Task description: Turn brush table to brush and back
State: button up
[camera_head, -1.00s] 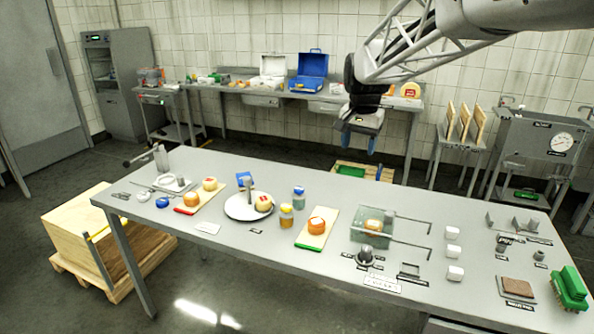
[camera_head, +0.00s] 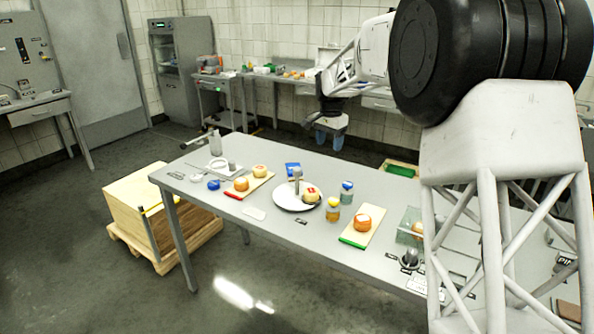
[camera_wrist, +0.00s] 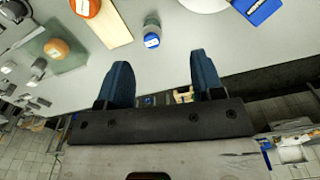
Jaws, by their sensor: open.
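The brush table looks to be the round white plate (camera_head: 283,203) near the middle of the long grey table. A cheese wheel with a red mark (camera_head: 312,196) sits on it, beside a grey upright post (camera_head: 297,181), perhaps the brush. The plate's edge shows at the top of the wrist view (camera_wrist: 204,5). My gripper (camera_head: 329,141) is open and empty, pointing down above the far side of the table, behind and right of the plate. Its two blue fingers stand wide apart in the wrist view (camera_wrist: 162,78). Whether the plate has a handle cannot be told.
A blue block (camera_head: 293,170) stands behind the plate. A blue-lidded jar (camera_head: 346,192) and yellow-lidded jar (camera_head: 333,210) stand to its right, near a board with a cheese (camera_head: 363,222).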

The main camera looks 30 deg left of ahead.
send_over(297, 168)
notch_tip(297, 168, down, 7)
jog(key=shift+s+r, duration=0.1)
jog(key=shift+r, duration=0.1)
jog(key=shift+f, duration=0.15)
jog(key=shift+f, duration=3.75)
grip_shut()
